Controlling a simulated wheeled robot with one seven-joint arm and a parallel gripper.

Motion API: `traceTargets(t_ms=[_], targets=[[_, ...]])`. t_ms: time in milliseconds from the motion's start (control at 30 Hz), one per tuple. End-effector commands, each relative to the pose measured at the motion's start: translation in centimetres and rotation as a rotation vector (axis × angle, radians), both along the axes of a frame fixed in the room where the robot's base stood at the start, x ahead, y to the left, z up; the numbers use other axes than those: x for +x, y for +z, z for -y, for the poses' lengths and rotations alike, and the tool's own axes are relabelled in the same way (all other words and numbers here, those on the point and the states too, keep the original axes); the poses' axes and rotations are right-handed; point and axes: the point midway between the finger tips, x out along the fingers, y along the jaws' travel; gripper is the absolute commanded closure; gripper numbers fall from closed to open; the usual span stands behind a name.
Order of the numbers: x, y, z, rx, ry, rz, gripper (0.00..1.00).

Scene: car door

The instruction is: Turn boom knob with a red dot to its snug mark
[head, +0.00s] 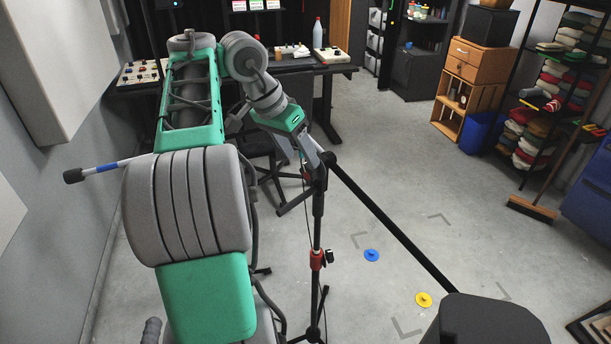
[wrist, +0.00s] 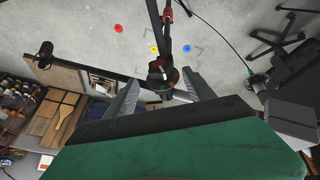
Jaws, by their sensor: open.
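The black microphone stand (head: 316,225) stands upright under my gripper, and its boom (head: 390,225) slants down to the lower right. The boom joint, with its dark knob (wrist: 160,88), shows between my finger tips in the wrist view. A reddish patch shows beside the knob, but I cannot tell whether it is the red dot. The snug mark cannot be made out. My gripper (wrist: 162,92) is open, one finger on each side of the joint; contact is unclear. In the head view my gripper (head: 318,158) is at the top of the stand and partly hides the knob.
A red collar (head: 317,260) sits lower on the stand. Blue (head: 371,255) and yellow (head: 424,299) discs lie on the open floor. A desk (head: 300,65) stands behind, with a chair (head: 265,145) close to the stand. Wooden crates (head: 465,90) and shelves are at the right.

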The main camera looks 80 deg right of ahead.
Motion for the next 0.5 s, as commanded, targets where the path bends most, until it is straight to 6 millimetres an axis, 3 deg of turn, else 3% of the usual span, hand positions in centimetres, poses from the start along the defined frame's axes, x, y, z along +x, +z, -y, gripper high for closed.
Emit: traceTargets(t_ms=[33,200,500], targets=[[-0.4,-2.0,0.3,0.002,0.000,-0.001,0.38],[-1.2,-4.2,1.0,0.001,0.001,-0.001,0.38],[-1.4,-4.4,1.3,0.000,0.003,0.000,0.38]])
